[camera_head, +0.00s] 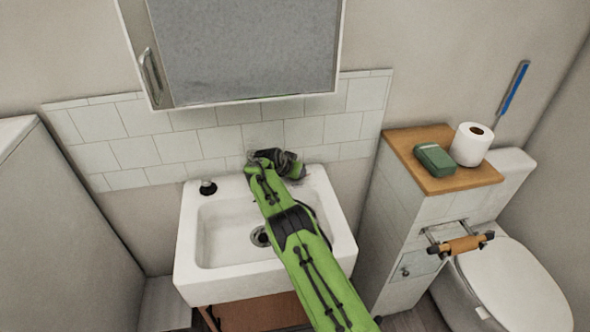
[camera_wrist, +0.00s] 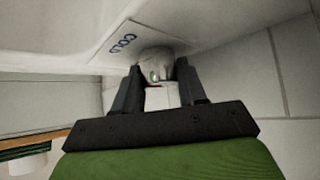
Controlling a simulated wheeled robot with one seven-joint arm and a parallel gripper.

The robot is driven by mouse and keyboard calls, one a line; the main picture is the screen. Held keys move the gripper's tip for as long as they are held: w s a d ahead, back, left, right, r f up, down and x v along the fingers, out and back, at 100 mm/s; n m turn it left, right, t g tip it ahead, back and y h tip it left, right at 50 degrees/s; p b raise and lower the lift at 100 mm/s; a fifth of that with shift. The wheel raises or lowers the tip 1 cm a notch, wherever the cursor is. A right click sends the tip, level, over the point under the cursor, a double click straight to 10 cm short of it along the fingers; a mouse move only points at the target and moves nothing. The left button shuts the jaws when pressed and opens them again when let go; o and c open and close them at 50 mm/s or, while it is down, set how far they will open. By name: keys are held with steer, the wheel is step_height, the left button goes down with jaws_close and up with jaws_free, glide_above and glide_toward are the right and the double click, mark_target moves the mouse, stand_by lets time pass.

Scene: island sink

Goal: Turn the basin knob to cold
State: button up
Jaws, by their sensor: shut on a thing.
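The white basin (camera_head: 186,245) is on the wall in the head view, with my green arm reaching over it to the back right rim. In the wrist view, my gripper (camera_wrist: 159,82) has its two black fingers shut on the basin knob (camera_wrist: 153,64), one on each side. The knob has a rounded grey metal top and a pale part with a bit of red. In the head view, my arm hides the knob and the fingertips.
A small dark fitting (camera_head: 208,188) stands on the basin's back left rim. A mirrored cabinet (camera_head: 245,50) hangs above the tiled wall. At the right are a wooden-topped ledge (camera_head: 436,185) with a green box (camera_head: 434,158) and toilet roll (camera_head: 472,144), and a toilet (camera_head: 515,285).

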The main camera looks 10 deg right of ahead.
steer(key=o, duration=1)
steer(key=shift+r, duration=0.1)
step_height(320, 180, up, 10)
steer(key=shift+f+p, duration=0.1)
steer(key=shift+p, duration=1.15)
